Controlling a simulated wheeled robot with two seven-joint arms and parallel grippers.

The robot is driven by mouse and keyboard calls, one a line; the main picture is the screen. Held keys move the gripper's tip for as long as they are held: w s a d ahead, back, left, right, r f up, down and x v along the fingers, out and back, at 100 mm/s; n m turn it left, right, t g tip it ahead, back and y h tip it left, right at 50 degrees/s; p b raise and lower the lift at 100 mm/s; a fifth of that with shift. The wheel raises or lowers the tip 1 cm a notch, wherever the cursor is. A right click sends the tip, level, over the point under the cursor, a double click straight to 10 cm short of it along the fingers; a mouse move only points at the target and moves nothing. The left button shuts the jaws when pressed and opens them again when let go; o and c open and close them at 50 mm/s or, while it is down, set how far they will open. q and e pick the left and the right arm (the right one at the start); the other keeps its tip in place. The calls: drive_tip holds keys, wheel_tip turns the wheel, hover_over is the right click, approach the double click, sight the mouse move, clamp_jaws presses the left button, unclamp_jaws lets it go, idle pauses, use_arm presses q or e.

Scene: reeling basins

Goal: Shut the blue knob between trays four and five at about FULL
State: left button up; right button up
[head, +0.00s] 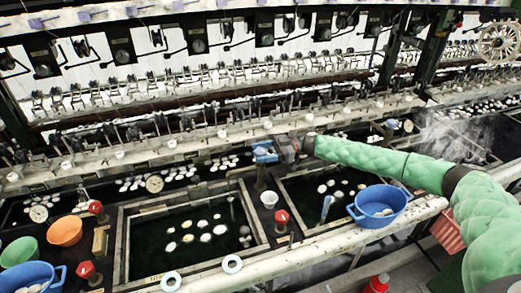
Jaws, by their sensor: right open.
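The blue knob (263,156) tops a dark upright post behind the divider between two dark water trays, the left tray (122,245) and the right tray (283,190). My right gripper (275,152) reaches in from the right at the end of a green-sleeved arm and is at the knob. It is open, with its jaws partly overlapping the knob in the picture. Whether the fingers touch the knob is too small to tell. The tray numbers and any marking at the knob cannot be read. My left gripper is out of view.
Red knobs (281,216) and (96,208) stand beside the trays. A blue basin (380,218) sits at the right tray's front. Orange (65,231) and green (20,251) bowls stand left. Reeling machinery runs along the back. Steam (448,132) rises at right.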

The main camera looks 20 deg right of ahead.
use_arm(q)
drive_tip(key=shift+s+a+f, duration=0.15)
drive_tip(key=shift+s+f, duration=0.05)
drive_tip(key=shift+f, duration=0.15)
use_arm(e)
drive_tip(key=shift+a, duration=0.4)
drive_tip(key=c, duration=1)
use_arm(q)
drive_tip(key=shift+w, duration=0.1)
use_arm(e)
drive_tip(key=shift+o, duration=0.2)
